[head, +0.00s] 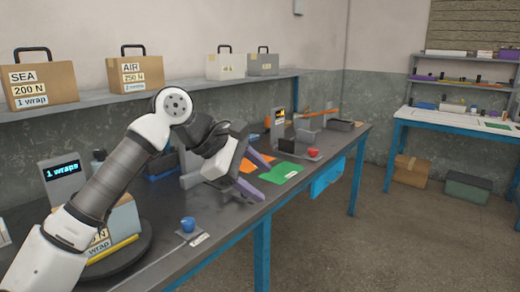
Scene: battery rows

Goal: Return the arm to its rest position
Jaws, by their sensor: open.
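My arm (115,170) reaches up from the lower left and bends over the dark workbench (225,220). My gripper (266,179) is at its end, above the middle of the bench. Its two purple fingers are spread apart, with nothing visible between them. The fingers are beside an orange mat (257,158) and a green mat (281,172). I cannot tell their exact height above the bench.
A labelled box (121,219) sits on a round turntable (140,245), partly behind my arm. A shelf (220,83) with boxes runs behind.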

